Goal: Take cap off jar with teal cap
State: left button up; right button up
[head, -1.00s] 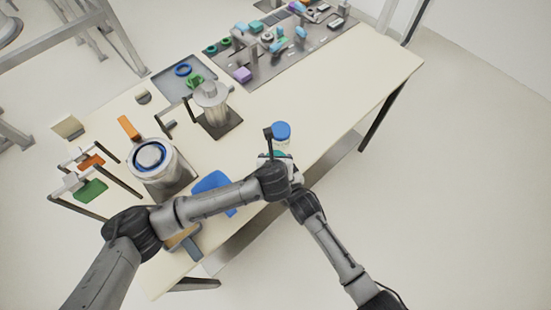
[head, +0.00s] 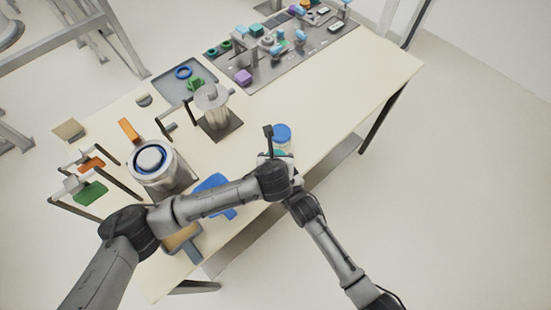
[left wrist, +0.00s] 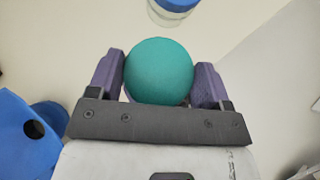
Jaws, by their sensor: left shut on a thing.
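The teal cap (left wrist: 158,72) is round and fills the middle of the left wrist view, between the two purple fingers of my left gripper (left wrist: 160,62). The fingers are shut on its sides. The jar body under it is hidden by the cap and gripper. In the head view a sliver of the teal cap (head: 279,153) shows at my left gripper (head: 275,158), near the table's front edge. My right arm reaches in from the lower right and ends behind my left wrist, so its gripper is hidden.
A jar with a blue cap (head: 281,132) stands just beyond the teal cap. A blue object (head: 212,184) lies to the left by the table edge. A metal pot (head: 160,166) and a metal press (head: 213,105) stand further left. The table right of the jars is clear.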

aim_at(276, 153)
pick_arm(q)
jog(key=shift+r, duration=0.1)
jog(key=shift+r, duration=1.9)
pick_arm(e)
jog(key=o, duration=1.3)
